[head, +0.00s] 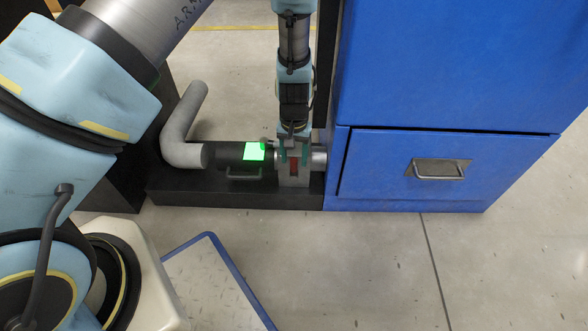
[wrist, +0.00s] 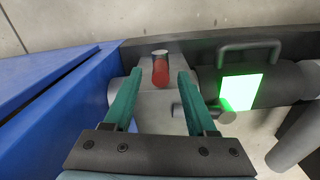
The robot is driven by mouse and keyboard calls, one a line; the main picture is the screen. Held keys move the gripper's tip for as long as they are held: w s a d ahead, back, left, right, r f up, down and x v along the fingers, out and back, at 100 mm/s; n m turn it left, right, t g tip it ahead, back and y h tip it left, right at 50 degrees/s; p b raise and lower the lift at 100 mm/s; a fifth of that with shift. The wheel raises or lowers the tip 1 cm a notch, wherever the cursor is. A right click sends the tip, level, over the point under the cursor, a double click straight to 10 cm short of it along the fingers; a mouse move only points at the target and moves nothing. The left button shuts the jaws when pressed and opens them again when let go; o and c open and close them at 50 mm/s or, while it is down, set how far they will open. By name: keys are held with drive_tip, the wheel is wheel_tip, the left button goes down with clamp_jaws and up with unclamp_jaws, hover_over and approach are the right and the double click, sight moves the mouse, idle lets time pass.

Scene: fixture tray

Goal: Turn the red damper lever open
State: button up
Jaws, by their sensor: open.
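The red damper lever (wrist: 161,72) shows in the wrist view on a grey block (wrist: 150,104), with a pale metal end at its top. In the head view the red lever (head: 294,166) is a small patch below my gripper (head: 293,152). In the wrist view my gripper (wrist: 160,80) is open, with one teal finger on each side of the lever. Gaps show between the lever and both fingers. I cannot tell how far the fingertips reach along its depth. The gripper hides part of the block in the head view.
A dark cylinder with a bright green panel (head: 254,152) and a handle (head: 244,176) sits left of the block, joined to a bent grey pipe (head: 183,130). A blue cabinet (head: 440,70) with a drawer handle (head: 438,169) stands close on the right.

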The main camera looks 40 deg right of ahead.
sight(294, 166)
drive_tip(key=shift+f+b, duration=0.55)
drive_tip(key=shift+f, duration=1.6)
clamp_jaws()
